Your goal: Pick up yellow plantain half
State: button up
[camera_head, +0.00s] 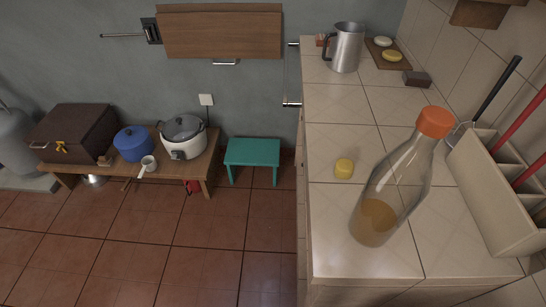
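My gripper is not in view.
A metal jug (346,47), a dark board (377,58) with a whitish and a yellow item on it, and a dark block (417,79) are at the counter's back. A divided utensil holder (488,195) stands at right. The counter's middle is clear.

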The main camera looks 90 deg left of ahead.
aim_at(344, 168)
jog(key=k+j+u, duration=0.5)
jog(key=k, duration=0.2)
jog(key=j+u, duration=0.25)
jog(key=u, duration=0.15)
jog(key=k+j+u, duration=0.1)
jog(key=j+u, duration=0.15)
jog(key=u, duration=0.15)
jog(key=i+u, duration=0.1)
jog(key=u, duration=0.45)
jog(key=l+u, duration=0.2)
jog(key=l, duration=0.55)
jog(key=l+u, duration=0.25)
jog(key=l, duration=0.45)
jog(key=l+u, duration=0.35)
jog(key=l, duration=0.15)
jog(key=k+l+u, duration=0.15)
jog(key=l+u, duration=0.25)
jog(key=i+j+z, duration=0.1)
jog(key=j, duration=1.25)
jog(key=i+z, duration=0.05)
